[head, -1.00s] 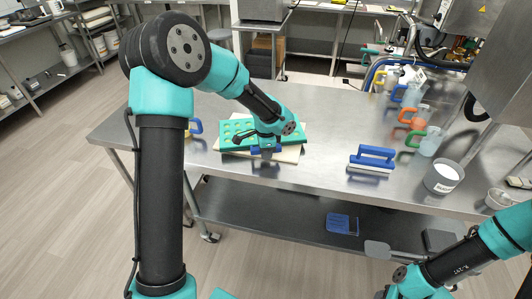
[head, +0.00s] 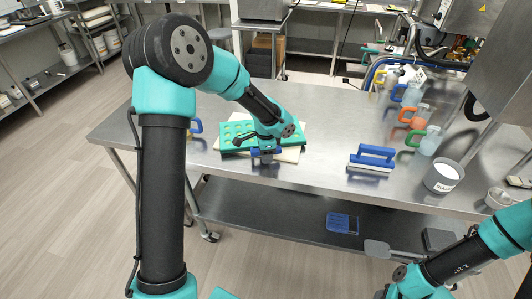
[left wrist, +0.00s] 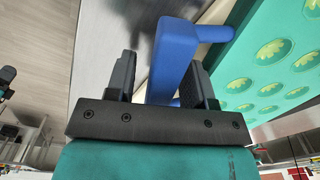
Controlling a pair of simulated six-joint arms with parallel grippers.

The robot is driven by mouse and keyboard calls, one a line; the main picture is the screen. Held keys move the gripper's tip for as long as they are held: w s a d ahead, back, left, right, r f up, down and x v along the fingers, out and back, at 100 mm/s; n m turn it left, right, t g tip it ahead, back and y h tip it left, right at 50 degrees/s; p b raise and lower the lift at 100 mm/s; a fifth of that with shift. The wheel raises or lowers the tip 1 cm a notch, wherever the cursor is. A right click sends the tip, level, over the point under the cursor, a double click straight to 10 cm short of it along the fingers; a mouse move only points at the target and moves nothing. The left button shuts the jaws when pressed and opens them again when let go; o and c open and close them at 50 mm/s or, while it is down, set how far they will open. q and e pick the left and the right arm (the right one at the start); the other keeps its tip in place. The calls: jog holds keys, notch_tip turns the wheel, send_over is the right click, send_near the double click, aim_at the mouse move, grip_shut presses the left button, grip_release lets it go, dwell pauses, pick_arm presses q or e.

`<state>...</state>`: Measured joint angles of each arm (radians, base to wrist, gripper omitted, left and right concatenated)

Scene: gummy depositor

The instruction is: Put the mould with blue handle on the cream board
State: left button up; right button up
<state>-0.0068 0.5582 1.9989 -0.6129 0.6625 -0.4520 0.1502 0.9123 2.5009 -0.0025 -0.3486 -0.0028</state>
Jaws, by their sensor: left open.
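The green mould (head: 293,136) with pale yellow cavities lies flat over the cream board (head: 289,156), whose edges show around it. My left gripper (head: 263,155) is at the mould's near edge, over its blue handle. In the left wrist view the blue handle (left wrist: 172,62) stands between the two open fingers of my left gripper (left wrist: 163,75), nearer the right finger. Part of the mould (left wrist: 272,62) shows to the right there.
A blue-handled tool with a white base (head: 371,159) stands right of the mould. Jugs with green (head: 427,141), orange (head: 417,118) and blue handles and a white-filled container (head: 443,176) stand farther right. The steel table (head: 325,135) is clear between mould and tool.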

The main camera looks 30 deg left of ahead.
pick_arm(q)
notch_tip(320, 180, up, 12)
jog(key=shift+r, duration=0.15)
dwell(0.5)
jog(key=shift+s, duration=0.1)
